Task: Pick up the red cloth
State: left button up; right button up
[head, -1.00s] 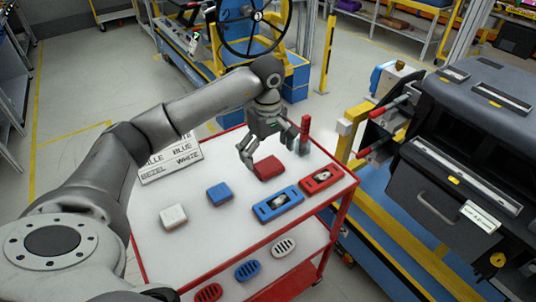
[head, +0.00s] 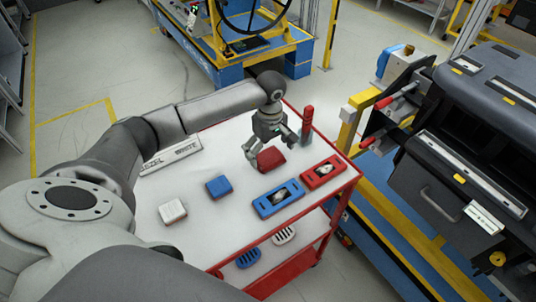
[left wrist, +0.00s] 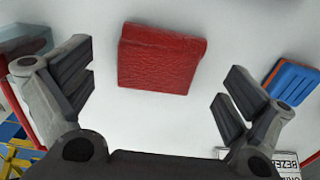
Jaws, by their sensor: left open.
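The red cloth (head: 272,159) is a folded, roughly square pad lying on the white top of the cart. In the left wrist view the red cloth (left wrist: 160,60) shows flat and textured, at the top centre. My left gripper (head: 270,150) is just above the cloth, pointing down and partly covering it. In the left wrist view my left gripper (left wrist: 155,95) has its fingers spread wide, with nothing between them. The cloth lies ahead of the fingertips and apart from them. My right gripper is not in view.
The cart (head: 225,255) also holds a blue cloth (head: 219,187), a white cloth (head: 172,211), a blue tray (head: 278,199), a red tray (head: 323,172) and an upright red-topped post (head: 307,122) close to the gripper. A dark dashboard module (head: 440,170) stands at right.

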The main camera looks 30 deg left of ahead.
aim_at(268, 158)
pick_arm(q)
jog(key=shift+s+f, duration=0.1)
jog(key=shift+f, duration=0.85)
jog(key=shift+d+f, duration=0.1)
jog(key=shift+f, duration=0.15)
jog(key=c, duration=0.9)
jog(key=shift+c, duration=0.5)
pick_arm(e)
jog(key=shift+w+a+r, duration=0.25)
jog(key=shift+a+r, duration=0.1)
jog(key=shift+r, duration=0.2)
